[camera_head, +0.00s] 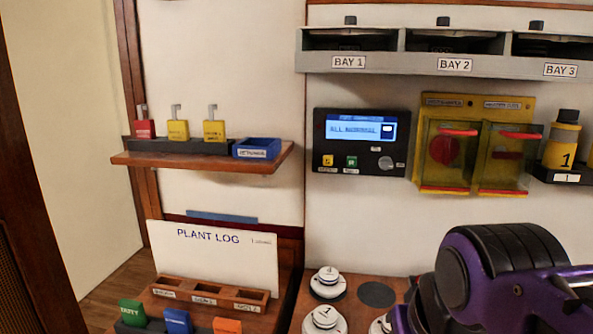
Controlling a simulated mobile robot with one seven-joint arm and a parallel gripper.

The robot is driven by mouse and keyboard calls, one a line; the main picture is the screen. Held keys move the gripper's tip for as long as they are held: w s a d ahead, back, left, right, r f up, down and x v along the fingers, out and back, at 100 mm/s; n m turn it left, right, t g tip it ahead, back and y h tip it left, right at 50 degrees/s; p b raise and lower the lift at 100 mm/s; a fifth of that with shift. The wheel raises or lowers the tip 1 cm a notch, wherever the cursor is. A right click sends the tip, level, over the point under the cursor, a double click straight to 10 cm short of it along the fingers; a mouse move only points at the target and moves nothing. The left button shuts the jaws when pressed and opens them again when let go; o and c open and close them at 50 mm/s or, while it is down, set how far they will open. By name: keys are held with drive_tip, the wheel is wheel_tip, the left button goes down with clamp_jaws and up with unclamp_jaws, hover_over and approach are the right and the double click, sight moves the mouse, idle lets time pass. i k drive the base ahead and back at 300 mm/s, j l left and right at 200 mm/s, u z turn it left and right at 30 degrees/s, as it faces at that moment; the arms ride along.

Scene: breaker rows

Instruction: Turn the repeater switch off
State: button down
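Below the screen are a yellow button (327,160), a green button (352,161) and a round grey knob (385,163). The small labels are too blurred to read, so I cannot tell which control, if any, is the repeater switch. My purple and black arm fills the lower right, in front of and below the panel, apart from it in the picture. My gripper is not in view.
A yellow box with clear covers (434,185) hangs right of the panel. Bay shelves (322,64) run above. A wooden shelf (200,160) with padlocks and a blue tray (257,148) juts out left. White round pieces (327,281) stand on the brown counter. The wall below the panel is bare.

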sight(385, 162)
drive_tip(key=j+z, duration=0.15)
drive_tip(key=j, duration=0.7)
drive_tip(key=k+j+z, duration=0.1)
drive_tip(key=j, duration=0.7)
drive_tip(key=k+z, duration=0.2)
drive_tip(key=i+l, duration=0.15)
drive_tip(key=j+u, duration=0.2)
drive_tip(key=i+j, duration=0.05)
